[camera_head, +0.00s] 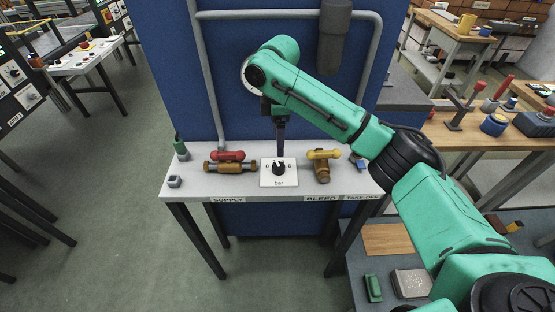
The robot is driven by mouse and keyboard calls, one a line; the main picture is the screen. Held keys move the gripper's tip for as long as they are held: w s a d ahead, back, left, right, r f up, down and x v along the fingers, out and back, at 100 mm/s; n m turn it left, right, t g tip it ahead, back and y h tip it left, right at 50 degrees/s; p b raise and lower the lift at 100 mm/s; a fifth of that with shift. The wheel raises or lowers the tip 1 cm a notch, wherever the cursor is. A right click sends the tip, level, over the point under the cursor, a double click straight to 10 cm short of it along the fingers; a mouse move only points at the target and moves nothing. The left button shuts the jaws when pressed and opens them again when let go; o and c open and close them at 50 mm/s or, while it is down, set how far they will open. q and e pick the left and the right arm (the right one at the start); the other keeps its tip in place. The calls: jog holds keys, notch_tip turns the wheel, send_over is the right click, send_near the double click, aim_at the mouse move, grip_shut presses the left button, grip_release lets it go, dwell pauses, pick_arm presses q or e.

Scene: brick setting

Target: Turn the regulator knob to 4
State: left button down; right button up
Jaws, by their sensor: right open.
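The regulator knob (279,169) is small and black. It sits on a white square plate (291,180) marked "bar", in the middle of the white bench (245,192). The dial's numbers are too small to read fully, and I cannot tell which number the knob points to. My right gripper (280,158) points straight down, with its dark fingers directly over the knob. It is open; I cannot tell whether the fingertips are around the knob or just above it. My left gripper is out of view.
A red-handled valve (228,156) stands left of the plate near the "SUPPLY" label. A yellow-handled valve (322,155) stands on the right near "BLEED". A blue panel (200,90) with grey pipes rises behind. Wooden workbenches with tools are on the far right.

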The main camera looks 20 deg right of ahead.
send_over(278, 165)
jog(key=f, duration=0.4)
jog(key=shift+s+f+p, duration=0.35)
jog(key=shift+s+f, duration=0.05)
jog(key=f, duration=0.5)
jog(key=shift+w+p, duration=0.3)
jog(key=shift+w, duration=0.05)
jog(key=shift+s+f, duration=0.1)
jog(key=shift+f, duration=0.1)
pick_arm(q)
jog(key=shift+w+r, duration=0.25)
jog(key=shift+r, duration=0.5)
pick_arm(e)
jog(key=c, duration=1.2)
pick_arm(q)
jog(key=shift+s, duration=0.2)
pick_arm(e)
grip_shut()
